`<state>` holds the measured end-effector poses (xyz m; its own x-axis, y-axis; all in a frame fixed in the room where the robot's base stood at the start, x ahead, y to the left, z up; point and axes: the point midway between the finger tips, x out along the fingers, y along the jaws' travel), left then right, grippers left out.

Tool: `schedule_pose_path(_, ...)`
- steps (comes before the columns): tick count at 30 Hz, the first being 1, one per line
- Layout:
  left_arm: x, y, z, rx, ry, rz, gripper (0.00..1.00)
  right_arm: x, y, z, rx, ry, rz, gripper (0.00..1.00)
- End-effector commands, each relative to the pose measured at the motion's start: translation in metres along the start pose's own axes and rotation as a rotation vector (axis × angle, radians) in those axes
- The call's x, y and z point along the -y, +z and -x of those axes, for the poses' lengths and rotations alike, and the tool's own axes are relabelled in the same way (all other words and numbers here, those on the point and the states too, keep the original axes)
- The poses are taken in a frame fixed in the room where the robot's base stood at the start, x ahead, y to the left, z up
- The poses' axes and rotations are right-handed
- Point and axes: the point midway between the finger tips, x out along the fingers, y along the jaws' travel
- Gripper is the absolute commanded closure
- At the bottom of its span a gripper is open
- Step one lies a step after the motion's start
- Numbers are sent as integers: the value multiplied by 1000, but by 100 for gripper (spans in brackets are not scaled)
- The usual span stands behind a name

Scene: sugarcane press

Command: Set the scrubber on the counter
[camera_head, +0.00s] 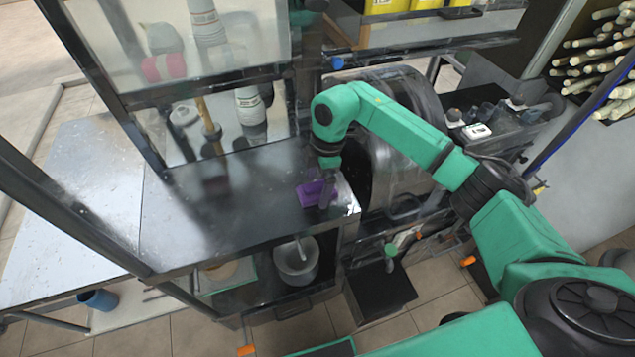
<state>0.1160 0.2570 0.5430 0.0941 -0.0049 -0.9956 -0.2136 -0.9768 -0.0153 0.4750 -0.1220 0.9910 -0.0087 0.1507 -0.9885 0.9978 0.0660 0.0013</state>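The purple scrubber (309,194) is at the right end of the dark metal counter (225,215), close to its edge. It appears to rest on the counter surface. My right gripper (326,193) points down right beside the scrubber, overlapping its right side in the picture. The fingers are small and dark, so I cannot tell whether they are open or shut on the scrubber. My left gripper is not in view.
Glass panes in a dark frame (150,160) stand along the counter's back and left. A machine with a rounded metal drum (400,95) is to the right. A grey pot (296,262) sits on the shelf below. The counter's middle is clear.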

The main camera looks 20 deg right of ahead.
Motion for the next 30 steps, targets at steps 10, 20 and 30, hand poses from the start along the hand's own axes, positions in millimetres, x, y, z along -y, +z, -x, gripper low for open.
schedule_pose_path(10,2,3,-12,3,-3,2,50,-1,1,30,-1,6,1,0)
schedule_pose_path(20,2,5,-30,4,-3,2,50,-1,0,111,0,3,0,0)
schedule_pose_path(30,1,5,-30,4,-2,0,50,0,0,121,0,0,0,0)
